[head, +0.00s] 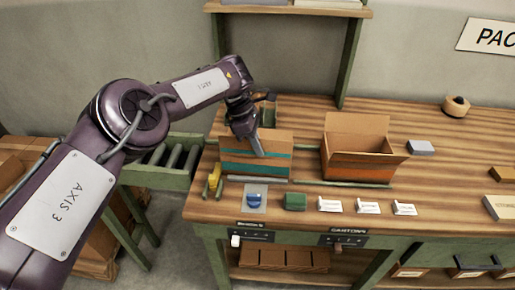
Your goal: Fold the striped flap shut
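A cardboard carton with teal stripes (232,171) stands on the wooden bench, left of centre in the head view. Teal bands run across the side facing me; I cannot tell which part of it is the flap. My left gripper (258,147) points down at the carton's top, in front of its upper face. A pale finger shows against the cardboard; whether it touches, and whether the fingers are apart, is unclear. The arm hides part of the carton's back. My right gripper is not in view.
A second carton (360,150) with raised flaps and an orange band stands open to the right. A yellow tape dispenser (214,178), a blue item on a pad (255,198), a green block (295,201) and white cards (367,206) line the front. A roller conveyor (170,157) adjoins the left.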

